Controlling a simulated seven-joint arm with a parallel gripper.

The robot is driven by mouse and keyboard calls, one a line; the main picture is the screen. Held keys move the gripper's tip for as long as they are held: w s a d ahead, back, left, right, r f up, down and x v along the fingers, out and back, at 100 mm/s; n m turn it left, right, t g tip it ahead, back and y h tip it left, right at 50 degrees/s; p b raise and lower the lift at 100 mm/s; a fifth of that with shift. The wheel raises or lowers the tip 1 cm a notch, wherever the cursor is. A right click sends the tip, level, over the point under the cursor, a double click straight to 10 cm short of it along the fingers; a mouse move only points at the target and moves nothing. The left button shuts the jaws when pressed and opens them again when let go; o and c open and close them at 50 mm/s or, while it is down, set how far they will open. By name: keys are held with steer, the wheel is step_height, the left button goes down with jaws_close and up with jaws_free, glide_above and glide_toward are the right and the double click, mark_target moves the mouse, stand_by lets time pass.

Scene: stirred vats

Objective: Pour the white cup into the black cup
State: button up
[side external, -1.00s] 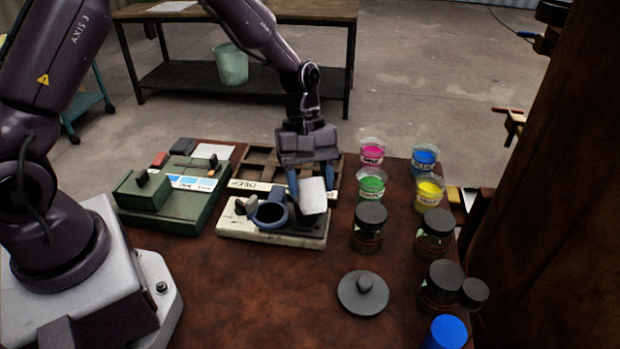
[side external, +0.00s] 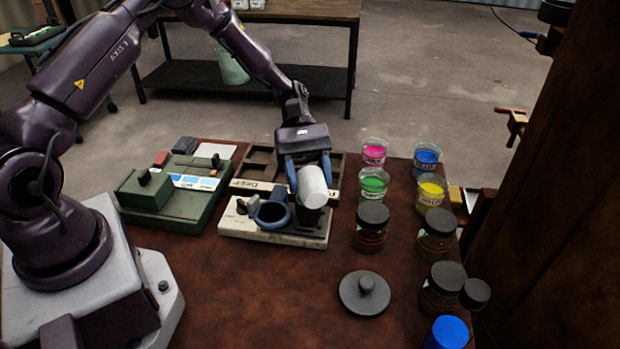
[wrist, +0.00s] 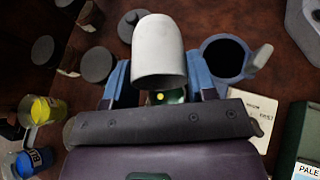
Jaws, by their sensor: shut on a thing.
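The white cup (side external: 313,187) is tilted between the blue fingers of my gripper (side external: 308,168), which is shut on it. In the wrist view the white cup (wrist: 158,50) has its rounded closed end away from the palm and its rim toward it. A greenish surface with a yellow spot shows just below the rim in the wrist view. I cannot tell whether anything is flowing.
A blue-grey ring-shaped vessel (side external: 271,213) with a dark inside sits close left on the cream base (side external: 240,229). A green box device (side external: 180,205) is farther left. Paint jars (side external: 372,184) and black-lidded jars (side external: 372,222) stand right. A round black lid (side external: 364,292) lies in front.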

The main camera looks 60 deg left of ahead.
steer(key=shift+w+a+g+h, duration=0.1)
steer(key=shift+a+g+h, duration=0.2)
steer(key=shift+h, duration=0.65)
steer(key=shift+w+a+g+h, duration=0.1)
steer(key=shift+a+g+h, duration=0.2)
steer(key=shift+h, duration=0.6)
steer(key=shift+w+a+g+h, duration=0.15)
steer(key=shift+g+h, duration=0.25)
steer(key=shift+h, duration=0.55)
